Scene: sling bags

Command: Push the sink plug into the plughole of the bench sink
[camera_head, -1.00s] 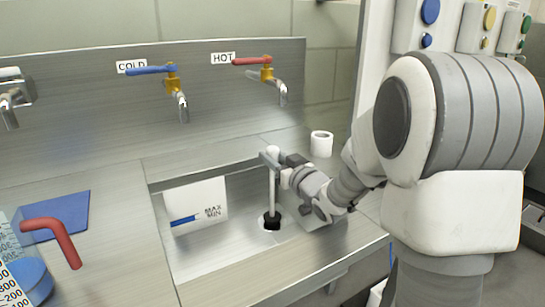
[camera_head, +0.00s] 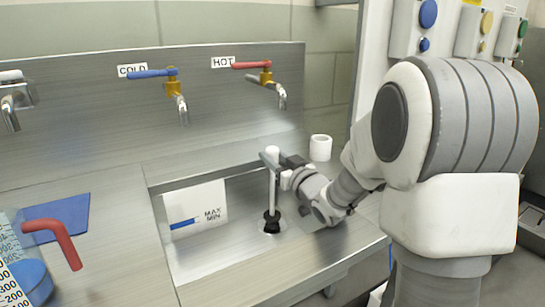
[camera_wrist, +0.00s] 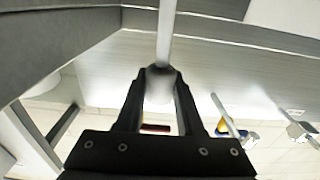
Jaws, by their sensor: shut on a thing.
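The sink plug is a black stopper (camera_head: 271,221) on a long pale rod with a rounded white knob on top. It stands roughly upright inside the bench sink (camera_head: 210,253). I cannot tell whether the stopper is seated or just above the hole.
A MAX/MIN level plate (camera_head: 196,208) is on the sink's back wall. Cold (camera_head: 172,82) and hot (camera_head: 266,75) taps are on the splashback. A white roll (camera_head: 320,147) stands behind my gripper.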

